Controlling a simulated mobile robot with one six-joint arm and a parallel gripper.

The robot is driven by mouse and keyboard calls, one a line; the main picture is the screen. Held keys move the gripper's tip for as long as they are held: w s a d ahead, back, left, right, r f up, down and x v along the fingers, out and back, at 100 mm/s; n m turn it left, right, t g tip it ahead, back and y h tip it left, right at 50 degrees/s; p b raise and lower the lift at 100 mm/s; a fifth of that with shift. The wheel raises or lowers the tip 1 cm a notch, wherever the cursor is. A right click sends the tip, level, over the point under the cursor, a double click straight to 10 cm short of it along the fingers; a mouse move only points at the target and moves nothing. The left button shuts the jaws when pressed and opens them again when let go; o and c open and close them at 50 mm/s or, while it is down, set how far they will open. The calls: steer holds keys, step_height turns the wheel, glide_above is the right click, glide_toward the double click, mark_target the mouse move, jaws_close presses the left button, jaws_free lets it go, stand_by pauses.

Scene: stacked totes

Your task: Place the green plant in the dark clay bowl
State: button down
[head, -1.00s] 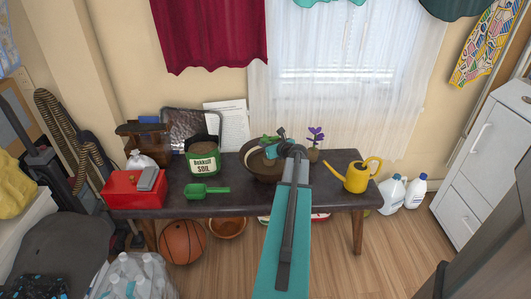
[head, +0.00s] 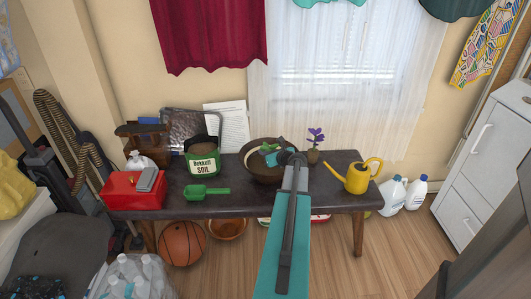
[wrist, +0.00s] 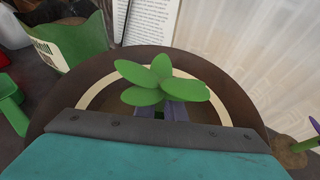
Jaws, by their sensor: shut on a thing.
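The dark clay bowl (head: 252,174) stands on the bench, right of the soil bag; its brown rim (wrist: 240,106) and a cream ring inside show in the wrist view. The green plant (wrist: 160,84) is in front of my gripper, over the inside of the bowl, with several rounded leaves. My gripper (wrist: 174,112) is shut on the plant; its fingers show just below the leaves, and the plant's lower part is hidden. In the head view my arm covers the bowl's right side, and only a little green (head: 267,147) shows there. I cannot tell whether the plant touches the bowl.
A purple-flowered plant (head: 314,147) stands close right of the bowl, then a yellow watering can (head: 360,177). The soil bag (head: 202,160), a green scoop (head: 205,191) and a red box (head: 134,191) are to the left. Papers (head: 228,122) lean behind.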

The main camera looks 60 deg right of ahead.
steer(key=shift+f, duration=0.15)
steer(key=c, duration=1.8)
jaws_free()
steer(key=shift+c, duration=0.2)
steer(key=p+v, duration=0.1)
steer(key=v, duration=1.1)
